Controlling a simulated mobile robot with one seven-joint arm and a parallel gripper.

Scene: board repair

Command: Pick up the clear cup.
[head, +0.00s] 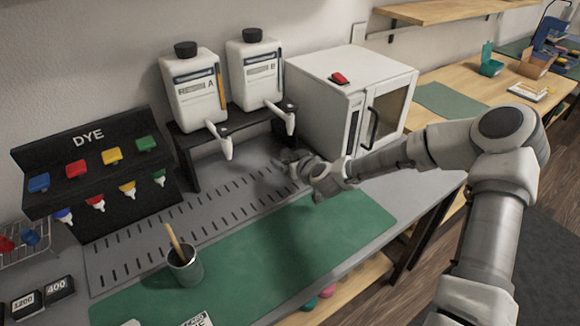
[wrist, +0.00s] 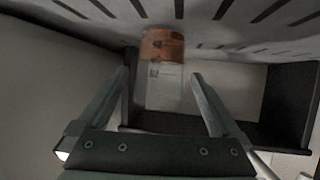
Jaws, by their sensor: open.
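In the wrist view, a clear cup (wrist: 163,88) with orange-brown contents at one end and small dark marks on its wall stands against the slotted plate, which shows at the top of the picture. My gripper (wrist: 159,76) is open, with one finger on each side of the cup. I cannot tell whether either finger touches it. In the head view, my gripper (head: 288,161) is low over the slotted plate, beside the dispenser stand under bottle B. The clear cup is not distinguishable there.
Dispenser bottles A (head: 193,92) and B (head: 255,72) stand on a black stand (head: 186,142), nozzles hanging in front. A white cabinet (head: 335,95) is close behind my gripper. A grey cup with a stick (head: 186,268) stands on the green mat (head: 310,240), otherwise mostly clear.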

